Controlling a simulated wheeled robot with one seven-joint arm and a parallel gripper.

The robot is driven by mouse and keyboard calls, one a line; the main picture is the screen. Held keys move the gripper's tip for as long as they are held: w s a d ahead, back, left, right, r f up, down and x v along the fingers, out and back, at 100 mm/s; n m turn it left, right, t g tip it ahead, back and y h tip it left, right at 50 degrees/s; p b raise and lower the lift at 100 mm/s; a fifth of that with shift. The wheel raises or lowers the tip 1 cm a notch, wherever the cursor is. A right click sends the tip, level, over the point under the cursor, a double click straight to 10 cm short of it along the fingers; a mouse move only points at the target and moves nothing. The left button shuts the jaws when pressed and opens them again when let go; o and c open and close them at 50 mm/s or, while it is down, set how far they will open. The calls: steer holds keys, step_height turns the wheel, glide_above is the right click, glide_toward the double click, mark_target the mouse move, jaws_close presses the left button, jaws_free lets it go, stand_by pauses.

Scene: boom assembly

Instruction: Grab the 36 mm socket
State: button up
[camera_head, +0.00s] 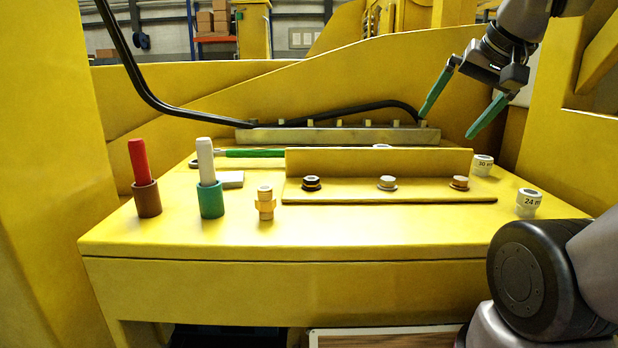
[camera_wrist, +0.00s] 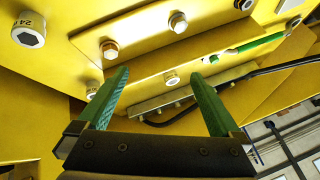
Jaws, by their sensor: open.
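No label reading 36 mm is legible in either view. A white socket (camera_head: 381,147) shows only its top edge behind the raised yellow plate in the head view; it is probably the white socket (camera_wrist: 170,78) in the wrist view, label unreadable. A socket marked 30 mm (camera_head: 483,161) stands at the plate's right end. A socket marked 24 (camera_head: 528,203) stands nearer the right front edge; it also shows in the wrist view (camera_wrist: 28,32). My gripper (camera_head: 447,126), with green fingers, is open and empty above the table's back right. In the wrist view the unreadable socket appears between its fingertips.
An upright yellow plate (camera_head: 380,162) with several bolts before it crosses the table. Behind lie a green-handled tool (camera_head: 250,153), a metal bar (camera_head: 335,136) and a black hose (camera_head: 150,95). Red (camera_head: 139,160) and white (camera_head: 206,160) sticks in holders and a brass fitting (camera_head: 265,204) stand left.

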steer(key=w+d+f+m+g+y, duration=0.2)
steer(key=w+m+y, duration=0.1)
steer(key=w, duration=0.6)
steer(key=w+d+f+m+g+y, duration=0.2)
steer(key=w+m, duration=0.4)
steer(key=w, duration=0.4)
steer(key=w+d+f+m+g+y, duration=0.2)
steer(key=w+f+m+g+y, duration=0.1)
steer(key=w, duration=0.6)
steer(key=shift+w+d+f+m+y, duration=0.15)
steer(key=shift+f+m+y, duration=0.25)
steer(key=shift+m+y, duration=0.5)
steer(key=shift+w+f, duration=0.15)
steer(key=shift+f, duration=0.05)
steer(key=x, duration=1)
steer(key=shift+a+f, duration=0.1)
steer(key=shift+a, duration=0.2)
jaws_close()
